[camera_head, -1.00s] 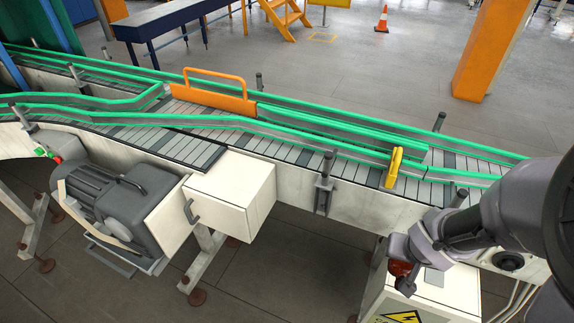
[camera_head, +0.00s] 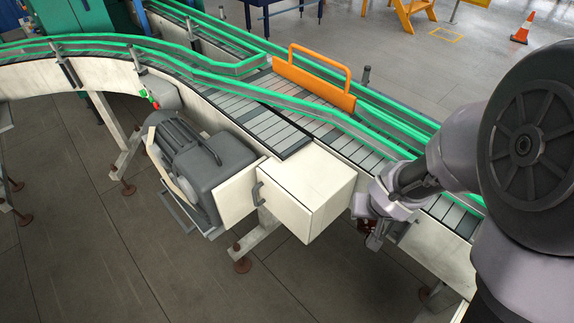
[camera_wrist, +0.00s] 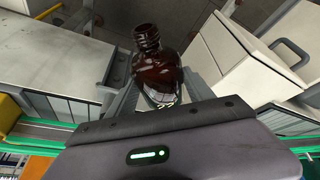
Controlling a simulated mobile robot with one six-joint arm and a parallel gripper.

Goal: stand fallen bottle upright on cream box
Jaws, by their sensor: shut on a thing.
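The brown glass bottle (camera_wrist: 155,68) is between my gripper's fingers in the wrist view, its open neck towards the top of the picture. Its lower part with a pale label is partly hidden behind the gripper body. My gripper (camera_head: 372,236) is shut on it, and in the head view only a small dark reddish bit of the bottle shows there. The cream box (camera_head: 312,182) stands beside the conveyor, left of my gripper and apart from it. Its top looks bare. A cream box with a dark handle (camera_wrist: 245,62) also shows at the right of the wrist view.
The conveyor (camera_head: 240,105) with green rails runs behind the cream box. An orange guard (camera_head: 315,82) stands upright on it. A grey motor (camera_head: 200,155) sits left of the box. Grey floor lies open in front.

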